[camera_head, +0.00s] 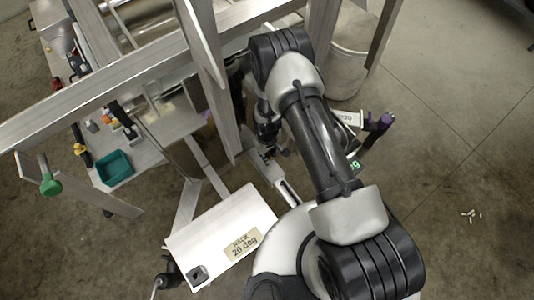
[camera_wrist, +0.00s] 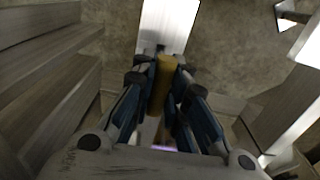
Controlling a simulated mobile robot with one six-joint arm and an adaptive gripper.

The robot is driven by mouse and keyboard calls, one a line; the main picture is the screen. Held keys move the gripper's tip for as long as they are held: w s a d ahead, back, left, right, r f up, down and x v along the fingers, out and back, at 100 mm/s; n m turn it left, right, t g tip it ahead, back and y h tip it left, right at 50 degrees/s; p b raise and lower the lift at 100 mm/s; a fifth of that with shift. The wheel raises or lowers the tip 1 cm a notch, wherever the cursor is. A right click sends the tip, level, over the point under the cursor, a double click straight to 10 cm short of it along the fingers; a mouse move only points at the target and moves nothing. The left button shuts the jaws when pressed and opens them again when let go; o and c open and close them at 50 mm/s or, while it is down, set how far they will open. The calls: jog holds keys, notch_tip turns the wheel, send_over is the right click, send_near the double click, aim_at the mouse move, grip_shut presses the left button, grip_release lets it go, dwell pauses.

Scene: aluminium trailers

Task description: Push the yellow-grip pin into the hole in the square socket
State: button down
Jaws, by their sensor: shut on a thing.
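The yellow-grip pin (camera_wrist: 162,88) is between the fingers of my gripper (camera_wrist: 164,66) in the wrist view, and the fingers are shut on its yellow grip. The rest of the pin is hidden. A bright metal bar (camera_wrist: 170,22) lies just beyond the fingertips; whether the pin touches it I cannot tell. In the head view my gripper (camera_head: 267,153) is small and dark, low beside the metal frame, above a light metal bar (camera_head: 287,192). I cannot make out the square socket's hole in either view.
Metal frame beams (camera_head: 110,82) stand close left of my arm. A white board (camera_head: 222,235) labelled "20 deg" lies in front. A teal bin (camera_head: 114,167) sits on a bench with tools at left. Open concrete floor (camera_head: 465,130) is at right.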

jog(key=shift+f+b, duration=1.1)
jog(key=shift+f, duration=0.2)
jog(key=shift+f+b, duration=0.55)
jog(key=shift+f, duration=1.5)
jog(key=shift+r, duration=0.15)
jog(key=shift+r+p, duration=1.95)
jog(key=shift+r, duration=1)
jog(key=shift+b, duration=0.5)
jog(key=shift+f+b, duration=1.1)
jog(key=shift+f, duration=0.3)
